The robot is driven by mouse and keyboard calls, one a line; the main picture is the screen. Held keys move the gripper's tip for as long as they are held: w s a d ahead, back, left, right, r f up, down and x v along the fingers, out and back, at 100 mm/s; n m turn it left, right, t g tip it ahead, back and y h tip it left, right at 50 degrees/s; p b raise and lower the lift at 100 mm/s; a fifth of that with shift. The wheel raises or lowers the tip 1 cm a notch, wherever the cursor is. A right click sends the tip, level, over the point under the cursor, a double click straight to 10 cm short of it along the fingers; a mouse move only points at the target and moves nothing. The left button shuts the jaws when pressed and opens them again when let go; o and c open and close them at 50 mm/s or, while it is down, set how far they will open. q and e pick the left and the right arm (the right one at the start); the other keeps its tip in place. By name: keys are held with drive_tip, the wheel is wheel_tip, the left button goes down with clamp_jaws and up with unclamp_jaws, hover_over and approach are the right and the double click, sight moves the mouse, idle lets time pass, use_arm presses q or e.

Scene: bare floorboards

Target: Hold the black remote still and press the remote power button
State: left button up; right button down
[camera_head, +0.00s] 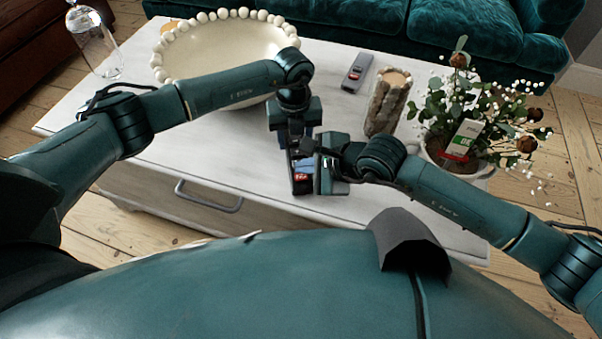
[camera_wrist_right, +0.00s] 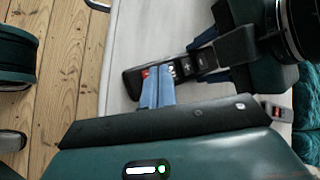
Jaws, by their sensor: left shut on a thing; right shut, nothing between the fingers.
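The black remote (camera_head: 302,186) is at the front part of the white table, its near end towards me; a red button shows near that end. It also shows in the right wrist view (camera_wrist_right: 133,83), with the red button beside my right fingertips. My left gripper (camera_head: 300,133) is shut on the far part of the remote, from above. My right gripper (camera_head: 303,168) is shut and empty, its blue fingertips over the remote close to the red button. It also shows in the right wrist view (camera_wrist_right: 157,90). I cannot tell whether the tips touch the button.
On the white table (camera_head: 160,150) stand a beaded bowl (camera_head: 225,45), a bark-covered candle holder (camera_head: 387,105) and a potted plant (camera_head: 470,110). A grey remote (camera_head: 357,72) lies farther back. A glass bottle (camera_head: 95,45) stands at the back left. A green sofa (camera_head: 420,30) is behind.

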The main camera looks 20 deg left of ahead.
sight(306, 178)
drive_tip(key=shift+f, duration=0.1)
drive_tip(key=shift+f, duration=0.3)
drive_tip(key=shift+f, duration=0.45)
idle(1.0)
drive_tip(key=shift+r, duration=0.85)
drive_tip(key=shift+r, duration=2.5)
